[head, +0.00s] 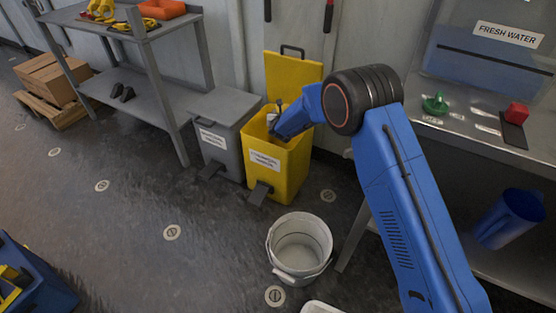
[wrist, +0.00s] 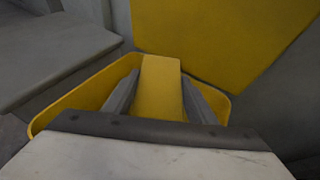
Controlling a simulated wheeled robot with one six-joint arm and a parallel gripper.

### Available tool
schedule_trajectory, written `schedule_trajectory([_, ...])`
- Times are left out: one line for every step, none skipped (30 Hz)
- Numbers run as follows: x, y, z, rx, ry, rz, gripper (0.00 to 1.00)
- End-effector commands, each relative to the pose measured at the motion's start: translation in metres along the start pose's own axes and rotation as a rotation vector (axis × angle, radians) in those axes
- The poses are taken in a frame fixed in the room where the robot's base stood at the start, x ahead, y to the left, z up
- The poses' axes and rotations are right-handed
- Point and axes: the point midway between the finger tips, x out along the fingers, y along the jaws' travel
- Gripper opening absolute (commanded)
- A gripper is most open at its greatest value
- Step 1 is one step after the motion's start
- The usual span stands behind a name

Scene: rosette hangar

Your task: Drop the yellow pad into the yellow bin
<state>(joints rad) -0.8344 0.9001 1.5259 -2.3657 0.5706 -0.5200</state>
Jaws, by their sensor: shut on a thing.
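The yellow bin (head: 284,165) stands on the floor against the wall, its lid (head: 292,75) raised behind it. It has a white label and a dark pedal at its front. My gripper (head: 272,120) reaches down at the bin's open mouth. In the wrist view my gripper (wrist: 162,90) is shut on the yellow pad (wrist: 160,85), which sits between the two dark fingers. The bin's rim (wrist: 75,100) surrounds the fingers and pad in that view. The pad is hard to make out in the head view. The bin's inside is mostly hidden.
A grey bin (head: 222,125) with a shut lid stands close on the left. A white bucket (head: 299,245) is on the floor in front. A grey shelf (head: 150,95) stands further left, and a metal counter (head: 480,130) is on the right. The floor at the left is mostly clear.

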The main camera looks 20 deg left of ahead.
Motion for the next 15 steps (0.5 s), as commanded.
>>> schedule_trajectory([0.003, 0.000, -0.006, -0.001, 0.002, -0.001, 0.26])
schedule_trajectory([0.004, 0.000, -0.010, -0.001, 0.002, -0.001, 0.26])
schedule_trajectory([0.005, 0.000, -0.014, -0.001, 0.002, 0.000, 0.26])
schedule_trajectory([0.007, 0.000, -0.017, -0.001, 0.002, 0.000, 0.26])
schedule_trajectory([0.008, 0.000, -0.019, -0.001, 0.002, 0.000, 0.26])
schedule_trajectory([0.009, 0.000, -0.023, -0.001, 0.002, 0.000, 0.26])
schedule_trajectory([0.011, 0.000, -0.026, -0.001, 0.002, 0.000, 0.26])
schedule_trajectory([0.012, 0.000, -0.029, -0.001, 0.002, 0.000, 0.26])
schedule_trajectory([0.013, 0.000, -0.031, -0.001, 0.002, 0.000, 0.26])
schedule_trajectory([0.014, 0.000, -0.033, 0.000, 0.002, 0.000, 0.26])
schedule_trajectory([0.014, 0.000, -0.034, 0.000, 0.001, 0.000, 0.26])
schedule_trajectory([0.015, 0.000, -0.035, 0.000, 0.001, 0.000, 0.26])
schedule_trajectory([0.015, 0.000, -0.036, 0.000, 0.000, 0.000, 0.26])
schedule_trajectory([0.015, 0.000, -0.036, 0.000, 0.000, 0.000, 0.26])
schedule_trajectory([0.015, 0.000, -0.037, 0.000, 0.000, 0.000, 0.26])
